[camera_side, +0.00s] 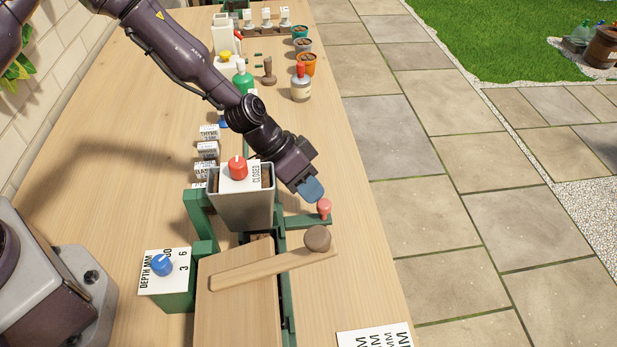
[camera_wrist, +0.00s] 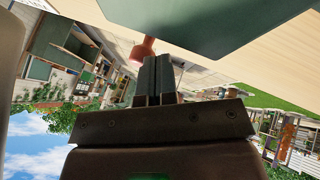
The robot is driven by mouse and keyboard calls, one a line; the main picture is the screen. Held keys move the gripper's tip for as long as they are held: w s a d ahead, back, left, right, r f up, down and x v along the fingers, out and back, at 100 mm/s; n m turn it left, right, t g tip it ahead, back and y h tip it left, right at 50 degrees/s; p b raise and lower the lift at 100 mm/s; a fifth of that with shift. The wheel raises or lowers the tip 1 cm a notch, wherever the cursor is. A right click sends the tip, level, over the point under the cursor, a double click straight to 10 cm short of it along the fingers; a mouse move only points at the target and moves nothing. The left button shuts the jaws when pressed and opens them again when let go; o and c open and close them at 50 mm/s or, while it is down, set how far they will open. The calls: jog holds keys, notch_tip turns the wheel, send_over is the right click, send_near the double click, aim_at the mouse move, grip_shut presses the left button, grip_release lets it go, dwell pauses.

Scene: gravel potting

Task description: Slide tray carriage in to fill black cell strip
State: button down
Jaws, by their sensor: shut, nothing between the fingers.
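My gripper (camera_side: 312,190) is shut and empty, its blue fingertips just above and beside a pink knob (camera_side: 324,207). The knob stands on a green bar (camera_side: 300,222) that reaches out from under the hopper, probably part of the carriage. In the wrist view my shut fingers (camera_wrist: 158,72) are close to the pink knob (camera_wrist: 143,48); I cannot tell whether they touch it. The grey hopper (camera_side: 247,210) has a red knob (camera_side: 237,168) and a label reading CLOSED. I cannot make out the black cell strip.
A wooden lever (camera_side: 265,266) with a round brown knob (camera_side: 318,238) lies across a wooden block in front. A depth dial (camera_side: 162,264) with a blue knob is at left. Bottles, pots and labelled blocks stand farther back. The table's right edge is close to my gripper.

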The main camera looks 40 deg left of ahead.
dwell(0.4)
jog(key=shift+w+a, duration=0.15)
jog(key=shift+a, duration=0.2)
jog(key=a, duration=0.2)
jog(key=shift+w+a+r, duration=0.1)
jog(key=shift+w+a, duration=0.25)
jog(key=shift+w, duration=0.05)
jog(key=v, duration=1)
jog(key=s+a+m+g, duration=0.1)
jog(key=a+m+g, duration=0.4)
jog(key=a, duration=0.6)
jog(key=shift+m+t+h, duration=0.3)
jog(key=shift+t, duration=0.4)
jog(key=x, duration=0.9)
jog(key=shift+d+f, duration=0.15)
jog(key=shift+f, duration=0.2)
jog(key=shift+s+d, duration=1.4)
